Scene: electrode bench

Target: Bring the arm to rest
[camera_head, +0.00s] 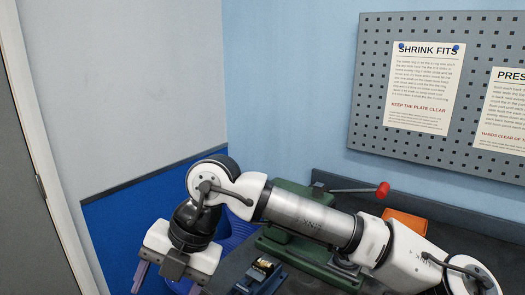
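My gripper (167,281) hangs at the lower left from my white and black arm, pointing down. One finger shows at the left end of its white hand and another at the right end, wide apart, so it looks open. The fingertips run close to the lower picture edge, and I see nothing held between them. My arm reaches across from the lower right, in front of the dark bench (225,276), with its wrist bent down at the left.
A green press-like machine (290,190) with a red-knobbed lever (383,189) stands behind my arm. A small dark-blue fixture (259,278) sits in front. An orange object (408,222) is at the right. A pegboard (375,80) with notices hangs on the wall.

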